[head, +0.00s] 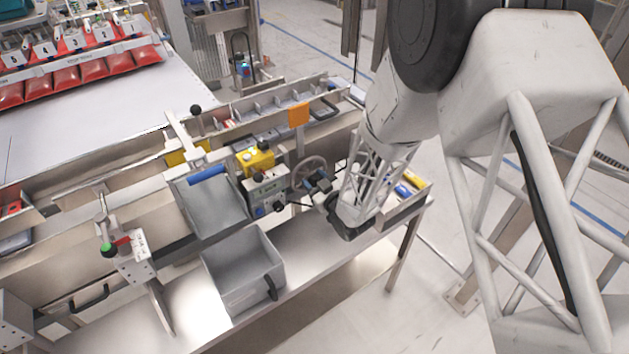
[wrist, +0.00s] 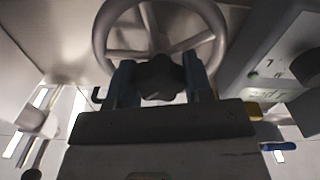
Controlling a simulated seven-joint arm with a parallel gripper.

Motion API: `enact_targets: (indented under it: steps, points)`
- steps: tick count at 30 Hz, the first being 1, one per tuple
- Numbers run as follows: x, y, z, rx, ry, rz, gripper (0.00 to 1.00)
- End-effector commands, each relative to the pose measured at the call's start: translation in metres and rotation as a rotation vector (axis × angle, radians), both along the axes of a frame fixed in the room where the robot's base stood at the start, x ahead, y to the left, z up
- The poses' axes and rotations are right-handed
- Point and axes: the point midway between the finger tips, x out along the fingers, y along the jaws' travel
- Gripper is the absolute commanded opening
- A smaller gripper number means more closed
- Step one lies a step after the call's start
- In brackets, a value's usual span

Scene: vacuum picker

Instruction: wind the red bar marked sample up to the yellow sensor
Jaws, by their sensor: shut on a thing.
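A grey spoked handwheel (head: 309,172) stands beside a control box with a small display (head: 266,190). The wheel fills the top of the wrist view (wrist: 160,52). My gripper (wrist: 160,80) is shut on a dark lobed knob (wrist: 160,72) in front of the wheel, with one blue-grey finger on each side. In the head view my gripper (head: 321,186) is at the wheel, partly hidden by my arm. A yellow block (head: 256,160) sits above the control box; I cannot tell whether it is the sensor. I cannot make out a red bar marked sample.
A grey open bin (head: 243,270) stands at the bench's front. A grey tray with a blue handle (head: 207,176) lies behind it. A post with green and red parts (head: 122,243) stands at left. In the wrist view, the control box (wrist: 285,65) is close on the right.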

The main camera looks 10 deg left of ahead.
Motion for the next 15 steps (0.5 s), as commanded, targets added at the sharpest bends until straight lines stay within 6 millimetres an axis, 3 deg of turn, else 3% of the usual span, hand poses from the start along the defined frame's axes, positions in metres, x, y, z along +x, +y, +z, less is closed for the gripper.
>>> enact_targets:
  steps: [15]
  points:
    - [0.0003,0.0001,0.0008,0.097,0.095,0.0,0.23]
